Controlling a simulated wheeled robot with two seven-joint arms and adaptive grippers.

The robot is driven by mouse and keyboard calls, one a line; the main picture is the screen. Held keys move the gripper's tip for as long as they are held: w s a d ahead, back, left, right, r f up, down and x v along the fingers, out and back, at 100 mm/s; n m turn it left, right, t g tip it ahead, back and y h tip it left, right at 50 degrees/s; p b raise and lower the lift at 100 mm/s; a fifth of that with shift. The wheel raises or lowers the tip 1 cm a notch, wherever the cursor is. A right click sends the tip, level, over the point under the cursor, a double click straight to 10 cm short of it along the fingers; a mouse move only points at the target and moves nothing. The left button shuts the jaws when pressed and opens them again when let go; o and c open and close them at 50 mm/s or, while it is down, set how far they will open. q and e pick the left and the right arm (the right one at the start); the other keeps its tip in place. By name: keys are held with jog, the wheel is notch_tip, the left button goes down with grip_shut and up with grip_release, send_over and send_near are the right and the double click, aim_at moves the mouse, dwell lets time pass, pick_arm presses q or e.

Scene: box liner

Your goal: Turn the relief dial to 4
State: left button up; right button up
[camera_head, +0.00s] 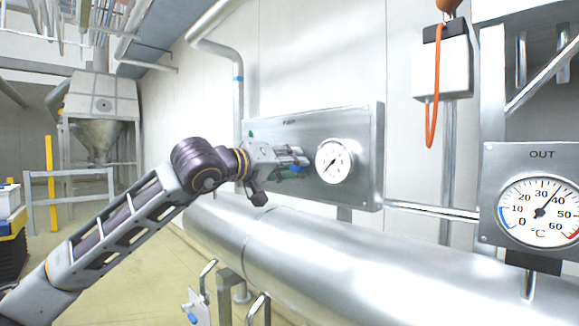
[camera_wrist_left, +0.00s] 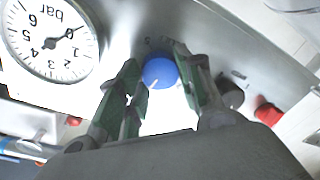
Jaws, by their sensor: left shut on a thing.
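The steel control panel (camera_head: 262,124) is on the wall in the head view, with a round pressure gauge (camera_head: 335,161) at its right side. My left gripper (camera_head: 300,160) reaches the panel just left of the gauge. In the left wrist view, its green-padded fingers (camera_wrist_left: 163,66) are shut on a blue dial (camera_wrist_left: 160,73), one on each side. A short white line shows on the dial's face, and a printed 5 is beside it on the panel. Other scale numbers are hidden or too small to read. My right gripper is not in view.
A dark knob (camera_wrist_left: 231,95) and a red knob (camera_wrist_left: 268,112) sit beside the blue dial. The bar gauge (camera_wrist_left: 50,42) is on its other side. A large pipe (camera_head: 330,250) runs below the panel. A thermometer (camera_head: 540,211) marked OUT is at the right.

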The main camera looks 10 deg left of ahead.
pick_arm(q)
jog(key=m, duration=1)
jog(key=shift+f+t, duration=0.25)
jog(key=shift+t, duration=0.05)
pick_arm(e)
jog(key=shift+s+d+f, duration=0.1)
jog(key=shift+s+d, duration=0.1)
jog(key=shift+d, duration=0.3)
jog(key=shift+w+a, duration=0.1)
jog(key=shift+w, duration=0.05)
pick_arm(q)
jog(key=shift+d, duration=0.1)
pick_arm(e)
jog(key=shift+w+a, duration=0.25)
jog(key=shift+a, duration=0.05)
pick_arm(q)
jog(key=o, duration=1.1)
jog(key=shift+c, duration=0.2)
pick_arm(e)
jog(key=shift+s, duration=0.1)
pick_arm(q)
jog(key=shift+r, duration=0.1)
